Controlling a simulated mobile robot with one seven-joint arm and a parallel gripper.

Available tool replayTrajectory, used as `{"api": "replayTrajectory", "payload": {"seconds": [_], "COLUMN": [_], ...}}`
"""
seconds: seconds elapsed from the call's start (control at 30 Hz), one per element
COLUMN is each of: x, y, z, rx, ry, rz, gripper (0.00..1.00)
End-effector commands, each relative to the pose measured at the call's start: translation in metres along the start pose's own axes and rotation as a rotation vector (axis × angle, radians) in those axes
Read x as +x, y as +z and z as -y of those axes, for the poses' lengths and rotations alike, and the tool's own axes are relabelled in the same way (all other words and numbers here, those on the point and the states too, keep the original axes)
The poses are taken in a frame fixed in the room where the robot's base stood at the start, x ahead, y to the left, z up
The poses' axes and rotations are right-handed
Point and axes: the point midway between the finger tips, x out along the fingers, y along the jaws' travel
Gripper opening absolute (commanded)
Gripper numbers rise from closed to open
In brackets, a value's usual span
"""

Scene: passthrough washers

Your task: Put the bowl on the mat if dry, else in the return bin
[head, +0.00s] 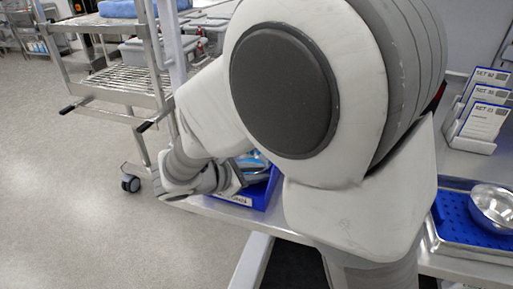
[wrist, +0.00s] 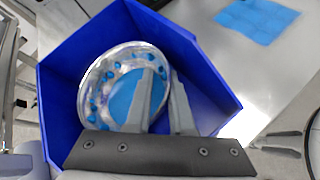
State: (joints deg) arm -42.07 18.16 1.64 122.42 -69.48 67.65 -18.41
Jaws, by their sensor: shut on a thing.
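A shiny metal bowl (wrist: 100,75) is in the wrist view, tilted within the walls of a dark blue bin (wrist: 190,50). Its inside shows a light blue patch and several blue spots; I cannot tell whether these are water or reflections. My gripper (wrist: 165,85) is shut on the bowl's right wall, one finger inside and one outside. I cannot tell whether the bowl touches the bin floor. In the head view the bin (head: 264,192) is partly hidden by my arm, and a bit of the bowl (head: 254,166) shows. A flat light blue mat (wrist: 257,16) lies beyond the bin.
A second metal bowl (head: 493,207) sits in a blue-lined tray (head: 458,247) at the right of the counter. Upright set cards (head: 484,122) stand behind it. A wheeled metal rack (head: 120,88) stands left of the counter. The floor at left is clear.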

Motion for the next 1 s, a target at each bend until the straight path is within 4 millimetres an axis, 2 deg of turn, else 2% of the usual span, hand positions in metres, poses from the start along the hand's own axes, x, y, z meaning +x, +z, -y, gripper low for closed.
{"api": "replayTrajectory", "payload": {"seconds": [0.07, 0.1, 0.17, 0.47, 0.57, 0.67, 1.0], "x": [0.001, 0.001, 0.001, 0.000, -0.007, -0.023, -0.094], "y": [-0.001, -0.001, -0.001, 0.001, 0.001, 0.002, 0.002], "z": [0.001, 0.000, 0.000, 0.000, -0.001, -0.002, -0.001], "rx": [0.000, 0.000, 0.000, 0.000, 0.000, 0.001, 0.000], "ry": [0.000, 0.000, 0.000, 0.000, 0.002, 0.003, 0.002], "rz": [0.000, 0.000, 0.000, 0.000, -0.001, -0.001, -0.001], "gripper": [0.00, 0.26, 0.35, 0.35, 0.35, 0.35, 0.35]}}
